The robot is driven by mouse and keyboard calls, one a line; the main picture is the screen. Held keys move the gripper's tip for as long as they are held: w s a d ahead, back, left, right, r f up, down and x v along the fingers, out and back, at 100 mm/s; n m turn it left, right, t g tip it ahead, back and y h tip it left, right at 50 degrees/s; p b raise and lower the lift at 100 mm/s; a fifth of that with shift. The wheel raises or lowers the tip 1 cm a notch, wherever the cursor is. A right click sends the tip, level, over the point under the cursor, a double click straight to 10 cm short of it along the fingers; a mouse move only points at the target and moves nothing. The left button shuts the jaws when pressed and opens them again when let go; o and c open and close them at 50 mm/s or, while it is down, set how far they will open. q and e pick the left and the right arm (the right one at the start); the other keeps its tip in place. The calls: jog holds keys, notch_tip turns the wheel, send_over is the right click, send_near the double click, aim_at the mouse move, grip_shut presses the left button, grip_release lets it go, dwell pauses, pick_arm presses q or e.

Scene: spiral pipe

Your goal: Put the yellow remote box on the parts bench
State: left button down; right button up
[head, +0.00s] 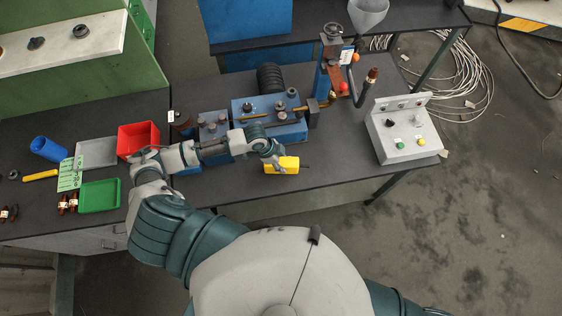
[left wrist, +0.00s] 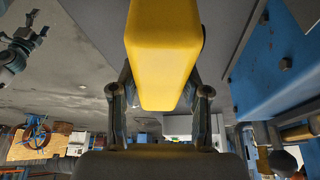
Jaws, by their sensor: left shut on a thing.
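The yellow remote box (head: 283,165) is at the front of the blue machine, over the dark bench top. My left gripper (head: 277,160) is shut on it. The box fills the upper middle of the left wrist view (left wrist: 163,50), between the two fingers (left wrist: 160,100). I cannot tell whether the box touches the bench top. The dark bench with the parts trays (head: 75,222) is on the left. My right gripper (left wrist: 32,32) shows small at the left edge of the left wrist view with its fingers apart; it is outside the head view.
The blue machine (head: 270,116) stands behind my left gripper. A grey control box (head: 402,128) is at the bench's right end. A red bin (head: 138,138), grey tray (head: 97,153), green tray (head: 99,195) and blue cup (head: 48,149) stand on the left. Open floor lies to the right.

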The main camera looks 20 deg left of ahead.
pick_arm(q)
jog(key=shift+d+f, duration=0.2)
jog(key=c, duration=0.6)
grip_release()
jog(key=shift+o, duration=0.2)
jog(key=shift+a, duration=0.15)
